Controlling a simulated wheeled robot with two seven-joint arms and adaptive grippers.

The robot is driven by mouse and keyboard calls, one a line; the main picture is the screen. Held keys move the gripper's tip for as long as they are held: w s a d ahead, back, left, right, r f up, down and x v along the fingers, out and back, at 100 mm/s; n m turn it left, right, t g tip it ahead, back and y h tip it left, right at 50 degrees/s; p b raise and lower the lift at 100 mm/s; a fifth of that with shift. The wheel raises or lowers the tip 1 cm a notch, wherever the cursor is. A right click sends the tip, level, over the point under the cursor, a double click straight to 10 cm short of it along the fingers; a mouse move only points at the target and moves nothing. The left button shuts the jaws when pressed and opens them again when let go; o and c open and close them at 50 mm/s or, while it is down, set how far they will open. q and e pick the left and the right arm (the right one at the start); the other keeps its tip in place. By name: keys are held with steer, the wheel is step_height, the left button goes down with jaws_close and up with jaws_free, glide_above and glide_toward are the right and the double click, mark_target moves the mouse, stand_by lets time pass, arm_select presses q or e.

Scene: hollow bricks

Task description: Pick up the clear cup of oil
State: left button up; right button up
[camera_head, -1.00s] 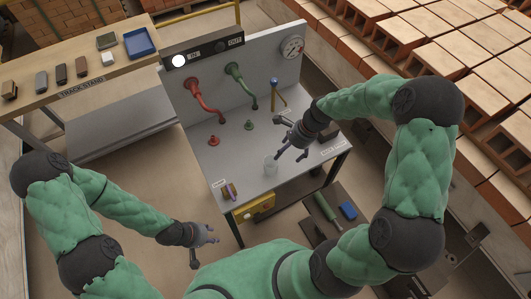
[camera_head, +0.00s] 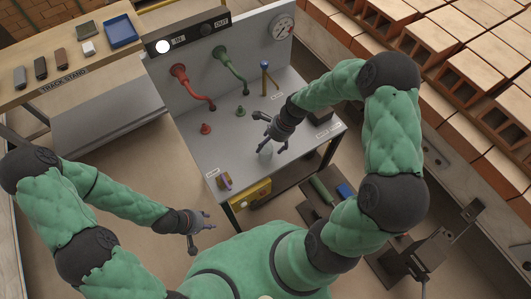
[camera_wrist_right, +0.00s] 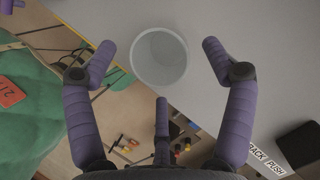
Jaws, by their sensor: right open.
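The clear cup (camera_head: 265,151) stands on the grey bench top near its front edge, partly hidden by my right gripper in the head view. In the right wrist view the cup (camera_wrist_right: 159,70) is round and pale, seen from above, and it looks upright. I cannot make out oil in it. My right gripper (camera_head: 268,133) is open and empty. In the wrist view its two purple side fingers lie left and right of the cup, with gaps, and a third finger points at it from below. My left gripper (camera_head: 203,226) hangs empty and open, away from the bench in front of my body.
The bench (camera_head: 222,150) carries a red pipe (camera_head: 195,90), a green pipe (camera_head: 230,70), a blue-topped rod (camera_head: 265,80) and a small purple-and-tan item (camera_head: 224,181). A gauge (camera_head: 283,28) is on the back panel.

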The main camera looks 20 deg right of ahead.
steer(key=shift+x, duration=1.15)
steer(key=c, duration=1.2)
steer(key=shift+r, duration=0.1)
